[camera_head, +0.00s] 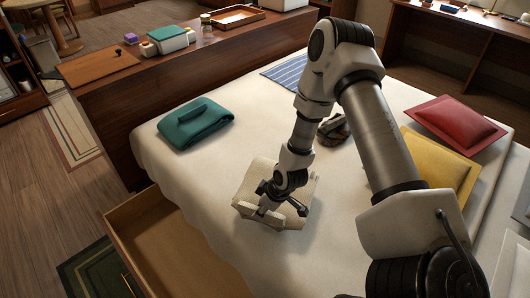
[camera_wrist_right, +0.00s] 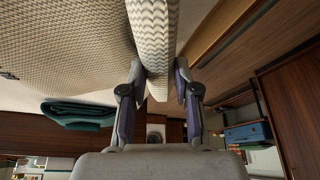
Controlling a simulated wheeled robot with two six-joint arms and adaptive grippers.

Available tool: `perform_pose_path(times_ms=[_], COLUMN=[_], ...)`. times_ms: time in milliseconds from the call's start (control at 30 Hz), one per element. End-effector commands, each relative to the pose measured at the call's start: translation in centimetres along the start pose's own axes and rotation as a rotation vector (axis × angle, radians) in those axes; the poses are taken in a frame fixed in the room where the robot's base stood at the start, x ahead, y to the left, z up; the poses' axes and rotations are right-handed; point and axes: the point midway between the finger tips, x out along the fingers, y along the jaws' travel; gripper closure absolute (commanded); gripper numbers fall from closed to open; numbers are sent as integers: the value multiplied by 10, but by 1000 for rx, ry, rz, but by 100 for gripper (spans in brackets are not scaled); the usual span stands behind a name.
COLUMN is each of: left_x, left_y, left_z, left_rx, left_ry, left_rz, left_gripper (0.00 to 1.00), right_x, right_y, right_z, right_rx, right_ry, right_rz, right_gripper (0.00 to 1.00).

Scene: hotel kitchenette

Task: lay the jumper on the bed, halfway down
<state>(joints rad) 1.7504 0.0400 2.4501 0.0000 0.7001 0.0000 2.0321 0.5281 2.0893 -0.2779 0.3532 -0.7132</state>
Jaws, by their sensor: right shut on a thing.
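The jumper (camera_head: 287,176) is a folded, cream knitted bundle over the near middle part of the bed (camera_head: 240,95). My right gripper (camera_head: 264,211) is above its near side. In the wrist view my right gripper (camera_wrist_right: 160,85) is shut on a thick knitted fold of the jumper (camera_wrist_right: 152,35), which runs up between the fingers. Part of the jumper is hidden under my arm. I cannot tell whether the jumper rests fully on the bed. My left gripper is not in view.
A folded teal cloth (camera_head: 195,124) lies left on the bed. A striped blue cloth (camera_head: 286,70), a dark crumpled item (camera_head: 336,127), and red (camera_head: 455,122) and yellow (camera_head: 437,160) cushions lie farther right. An open drawer (camera_head: 160,240) juts out below the bed's near side.

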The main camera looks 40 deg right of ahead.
Motion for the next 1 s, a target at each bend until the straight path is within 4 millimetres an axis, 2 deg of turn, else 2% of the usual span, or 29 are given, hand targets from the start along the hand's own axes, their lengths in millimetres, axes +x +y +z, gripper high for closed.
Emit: perform_pose_path(times_ms=[133,200,300,633,667,700,733,1000], left_x=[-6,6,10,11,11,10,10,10], left_y=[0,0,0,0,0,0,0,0], left_z=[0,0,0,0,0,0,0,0], left_rx=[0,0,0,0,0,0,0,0], left_ry=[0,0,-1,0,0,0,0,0], left_rz=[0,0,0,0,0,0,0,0], left_gripper=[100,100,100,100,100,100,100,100], right_x=[-2,17,31,34,34,33,33,33], right_y=[10,8,8,8,8,8,8,8], right_z=[10,17,22,22,23,22,22,22], right_rx=[1,-4,-5,-2,-2,-1,-1,-1], right_ry=[0,-3,-2,1,0,0,0,0], right_rz=[1,1,1,1,0,0,0,0], right_gripper=[100,100,100,100,66,52,44,44])
